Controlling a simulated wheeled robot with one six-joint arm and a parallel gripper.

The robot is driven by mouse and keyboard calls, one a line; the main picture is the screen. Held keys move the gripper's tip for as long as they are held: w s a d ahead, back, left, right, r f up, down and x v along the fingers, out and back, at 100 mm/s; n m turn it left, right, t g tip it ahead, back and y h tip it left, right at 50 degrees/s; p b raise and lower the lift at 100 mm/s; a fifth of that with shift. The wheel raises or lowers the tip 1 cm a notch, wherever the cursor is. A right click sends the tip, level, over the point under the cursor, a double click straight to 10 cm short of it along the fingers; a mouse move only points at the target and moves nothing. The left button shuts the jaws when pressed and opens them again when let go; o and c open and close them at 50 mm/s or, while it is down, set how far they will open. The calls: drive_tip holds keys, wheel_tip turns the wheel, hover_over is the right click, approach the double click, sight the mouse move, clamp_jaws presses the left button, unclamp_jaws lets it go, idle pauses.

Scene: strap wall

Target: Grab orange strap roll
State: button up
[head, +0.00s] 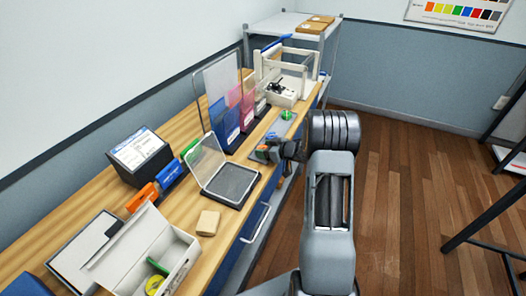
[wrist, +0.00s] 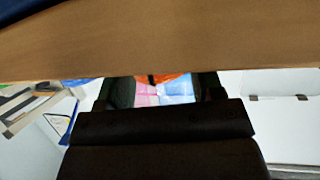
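My gripper (head: 280,150) is at the front edge of the wooden bench, beside a grey strip with a small orange piece (head: 262,148) on it. In the wrist view the two dark fingers of my gripper (wrist: 160,90) stand apart. An orange patch (wrist: 160,79) shows in the gap, with pink and light blue below it; I cannot tell how far off it is. No contact with the fingers is clear. An orange block-like item (head: 142,197) lies further left on the bench beside a blue one. I cannot make out a roll shape on either orange thing.
Pink and blue dividers (head: 232,115), an open clear-lidded case (head: 230,183) and a tan block (head: 208,223) stand on the bench. An open white box (head: 150,260) is at the near left. A wood-coloured surface (wrist: 160,40) fills the top of the wrist view.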

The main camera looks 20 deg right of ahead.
drive_tip(key=c, duration=0.6)
